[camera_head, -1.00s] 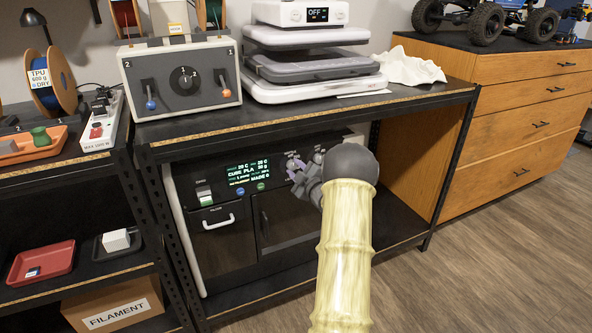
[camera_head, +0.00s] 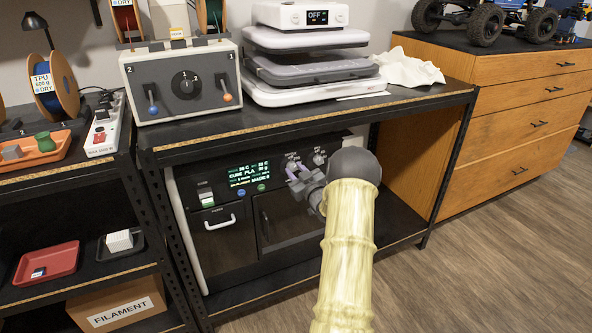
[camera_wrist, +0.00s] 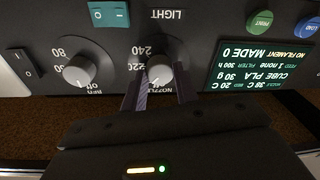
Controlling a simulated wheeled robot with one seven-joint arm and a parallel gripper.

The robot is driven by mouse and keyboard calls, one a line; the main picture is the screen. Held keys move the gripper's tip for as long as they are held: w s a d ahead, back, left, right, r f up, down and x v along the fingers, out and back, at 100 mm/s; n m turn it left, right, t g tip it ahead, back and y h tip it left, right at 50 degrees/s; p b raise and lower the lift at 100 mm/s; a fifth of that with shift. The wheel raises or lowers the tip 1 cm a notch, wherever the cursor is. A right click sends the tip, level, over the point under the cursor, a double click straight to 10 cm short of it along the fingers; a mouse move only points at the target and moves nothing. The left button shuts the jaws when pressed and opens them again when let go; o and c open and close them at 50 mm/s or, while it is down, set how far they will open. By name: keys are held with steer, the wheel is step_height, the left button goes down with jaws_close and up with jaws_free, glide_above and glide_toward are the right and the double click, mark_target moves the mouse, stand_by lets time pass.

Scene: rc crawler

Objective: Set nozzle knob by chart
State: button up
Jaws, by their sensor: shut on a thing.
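The nozzle knob (camera_wrist: 160,68) is a grey round knob with a white pointer on the dark printer panel. The wrist view shows the panel upside down, with 240 and 220 marks beside this knob. My gripper (camera_wrist: 152,90) has its fingers around the knob and is shut on it. In the head view my gripper (camera_head: 296,176) is at the printer's front, right of the green display (camera_head: 248,173). A similar bed knob (camera_wrist: 79,70) is beside it, with 80 and 60 marks. The wrist-view display (camera_wrist: 262,66) reads CUBE PLA 30 g and NO FILAMENT. I cannot identify a chart.
The printer (camera_head: 215,245) sits under a shelf top (camera_head: 420,97), whose front edge is above my gripper. A rocker switch (camera_wrist: 109,14), a small I/O switch (camera_wrist: 24,64) and a green print button (camera_wrist: 260,22) are near the knobs. Open floor (camera_head: 480,265) is at the right.

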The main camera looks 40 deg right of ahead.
steer(key=shift+f+m, duration=0.2)
steer(key=shift+m, duration=0.2)
steer(key=o, duration=1)
steer(key=shift+c, duration=0.2)
steer(key=shift+r, duration=0.1)
steer(key=shift+s, duration=0.45)
steer(key=s+a+f+p, duration=0.1)
steer(key=s+a+p, duration=0.1)
steer(key=s, duration=1.4)
steer(key=shift+a, duration=0.5)
steer(key=shift+s, duration=0.15)
